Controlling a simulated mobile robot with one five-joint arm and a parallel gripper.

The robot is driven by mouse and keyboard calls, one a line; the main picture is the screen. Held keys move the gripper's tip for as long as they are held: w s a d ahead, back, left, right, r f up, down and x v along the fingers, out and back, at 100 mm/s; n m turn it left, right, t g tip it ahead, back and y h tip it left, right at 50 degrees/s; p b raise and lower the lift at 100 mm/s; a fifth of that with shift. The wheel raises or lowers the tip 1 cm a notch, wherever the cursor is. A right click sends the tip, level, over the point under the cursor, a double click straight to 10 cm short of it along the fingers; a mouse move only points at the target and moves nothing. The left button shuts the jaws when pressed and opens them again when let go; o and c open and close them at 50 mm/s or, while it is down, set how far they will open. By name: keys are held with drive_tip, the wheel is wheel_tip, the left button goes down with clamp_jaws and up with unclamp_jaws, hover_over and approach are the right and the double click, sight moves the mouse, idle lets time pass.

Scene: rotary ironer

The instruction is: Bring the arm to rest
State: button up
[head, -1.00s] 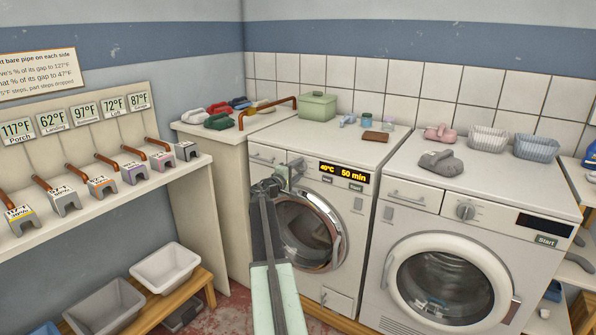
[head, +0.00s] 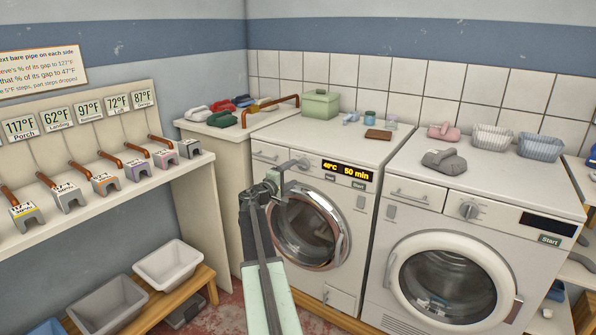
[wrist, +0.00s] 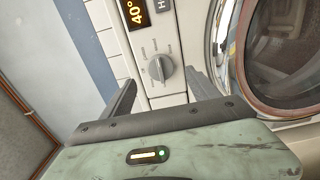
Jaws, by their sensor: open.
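My gripper (head: 287,170) is open and empty in front of the left washing machine (head: 345,212), near the left end of its control panel. In the wrist view my gripper's two fingers (wrist: 160,88) stand wide apart. The machine's grey dial (wrist: 160,67) shows between and beyond them, with nothing held. The display (head: 347,171) is lit and reads 40°C and 50 min. The machine's round door (head: 308,230) looks shut, just right of my arm.
A second machine (head: 470,235) stands at the right, with a grey cloth item (head: 444,161) on top. Valve blocks on a shelf (head: 195,167) line the left wall. Below are tubs (head: 168,264) on a wooden bench. Floor shows left of my arm.

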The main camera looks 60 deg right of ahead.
drive_tip(key=shift+a, duration=0.5)
